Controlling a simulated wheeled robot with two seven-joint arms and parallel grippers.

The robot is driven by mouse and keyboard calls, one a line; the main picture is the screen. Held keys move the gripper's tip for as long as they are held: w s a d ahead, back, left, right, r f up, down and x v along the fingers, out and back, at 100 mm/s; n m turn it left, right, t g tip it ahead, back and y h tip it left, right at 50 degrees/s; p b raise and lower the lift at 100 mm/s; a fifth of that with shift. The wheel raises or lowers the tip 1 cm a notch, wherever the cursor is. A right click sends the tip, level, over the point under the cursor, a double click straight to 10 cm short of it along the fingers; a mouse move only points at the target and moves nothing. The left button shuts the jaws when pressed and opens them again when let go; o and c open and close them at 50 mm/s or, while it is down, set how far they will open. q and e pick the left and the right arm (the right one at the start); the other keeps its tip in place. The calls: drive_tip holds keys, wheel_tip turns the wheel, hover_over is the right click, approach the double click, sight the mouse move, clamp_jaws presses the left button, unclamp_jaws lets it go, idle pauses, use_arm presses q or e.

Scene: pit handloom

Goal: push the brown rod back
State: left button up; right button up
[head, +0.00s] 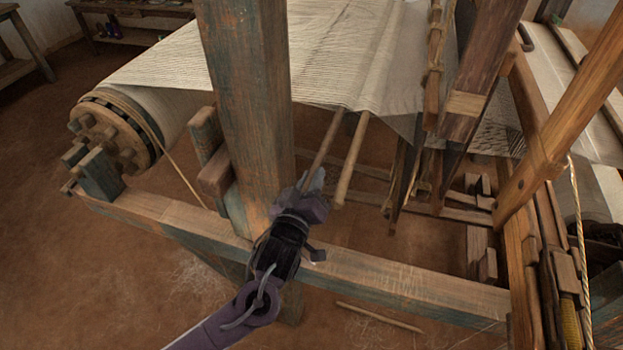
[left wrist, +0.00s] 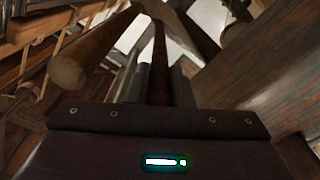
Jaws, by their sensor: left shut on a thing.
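The brown rod (head: 324,143) slopes down toward me from under the woven cloth (head: 275,60). My left gripper (head: 311,184) is shut on its near end, just right of the thick upright post. In the left wrist view the dark brown rod (left wrist: 160,50) runs straight away between my two fingers (left wrist: 160,82). A second, lighter rod (head: 351,158) lies close to the right of it, apart from my gripper. Its rounded end shows at the left of the left wrist view (left wrist: 78,62). The far end of the brown rod is hidden by the cloth. My right gripper is out of view.
The thick post (head: 245,90) stands close left of my gripper. The lower frame beam (head: 360,272) passes below my wrist. The cloth roll (head: 120,130) is at the left and loom uprights (head: 480,80) at the right. A loose stick (head: 380,317) lies on the floor.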

use_arm(q)
drive_tip(key=shift+w+a, duration=0.3)
drive_tip(key=shift+a, duration=0.55)
drive_tip(key=shift+w+a, duration=0.3)
drive_tip(key=shift+a, duration=0.55)
clamp_jaws()
drive_tip(key=o, duration=0.9)
unclamp_jaws()
drive_tip(key=shift+f, duration=0.1)
